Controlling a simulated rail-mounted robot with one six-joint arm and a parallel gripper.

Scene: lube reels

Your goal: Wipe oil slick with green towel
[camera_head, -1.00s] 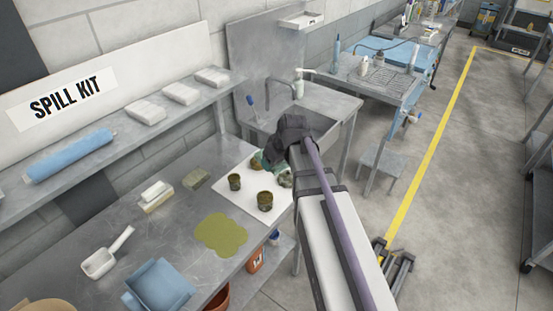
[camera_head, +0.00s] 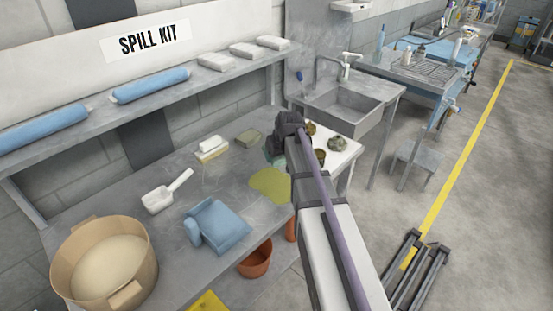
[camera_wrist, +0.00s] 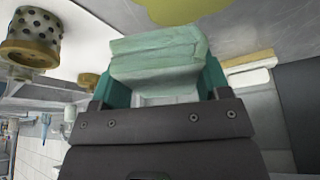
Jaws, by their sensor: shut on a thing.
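The green towel (camera_wrist: 155,55) is a folded pale green pad, held between the teal fingers of my gripper (camera_head: 274,154) in the wrist view. In the head view the towel is mostly hidden by my gripper and arm. The oil slick (camera_head: 270,185) is an olive-yellow patch on the grey metal bench, just in front of my gripper. Part of the slick also shows at the top of the wrist view (camera_wrist: 172,10). The towel appears close to it; I cannot tell whether they touch.
A white mat (camera_head: 347,153) with several oily metal parts lies right of my gripper. The sink (camera_head: 345,105) is beyond.

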